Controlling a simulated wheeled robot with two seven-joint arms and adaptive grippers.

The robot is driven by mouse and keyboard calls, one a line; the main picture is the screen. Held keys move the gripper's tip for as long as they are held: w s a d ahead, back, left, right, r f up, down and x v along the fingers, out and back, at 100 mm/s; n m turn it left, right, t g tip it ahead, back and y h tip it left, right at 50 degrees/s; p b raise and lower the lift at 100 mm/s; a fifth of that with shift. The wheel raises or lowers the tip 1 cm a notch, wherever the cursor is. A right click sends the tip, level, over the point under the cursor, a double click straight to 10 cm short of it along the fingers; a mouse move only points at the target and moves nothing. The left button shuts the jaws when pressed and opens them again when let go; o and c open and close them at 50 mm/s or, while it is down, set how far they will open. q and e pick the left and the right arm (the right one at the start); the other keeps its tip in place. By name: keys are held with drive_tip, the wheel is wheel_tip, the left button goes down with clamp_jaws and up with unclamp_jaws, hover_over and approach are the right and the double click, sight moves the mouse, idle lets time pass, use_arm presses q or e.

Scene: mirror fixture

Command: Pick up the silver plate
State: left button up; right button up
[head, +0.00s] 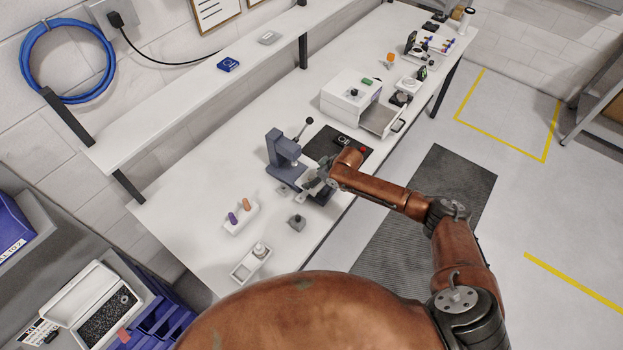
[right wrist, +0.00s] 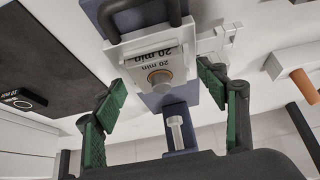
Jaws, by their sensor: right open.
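A pale silver-grey plate (right wrist: 118,54) with a "20 min" label and a round knob (right wrist: 159,79) shows in the right wrist view. It sits at the blue-grey press (right wrist: 178,110), between my finger pads and apart from both. I cannot tell for sure that it is the silver plate. My right gripper (right wrist: 161,80) is open and empty, with green pads on either side of the knob. In the head view my right gripper (head: 318,188) is at the foot of the press (head: 282,150) and hides part of it. My left gripper is not in view.
A black mat (head: 325,146) lies behind my gripper. A white holder with purple and orange pegs (head: 240,215), a small grey block (head: 297,221) and a white tray (head: 240,271) stand nearer. A white box (head: 350,95) is farther back. The white table (head: 185,195) is bare at left.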

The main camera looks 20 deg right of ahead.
drive_tip(key=shift+w+f, duration=0.1)
drive_tip(key=shift+f, duration=0.05)
drive_tip(key=shift+c, duration=0.5)
drive_tip(key=c, duration=1.1)
drive_tip(key=shift+c, duration=0.9)
drive_tip(key=shift+r, duration=0.2)
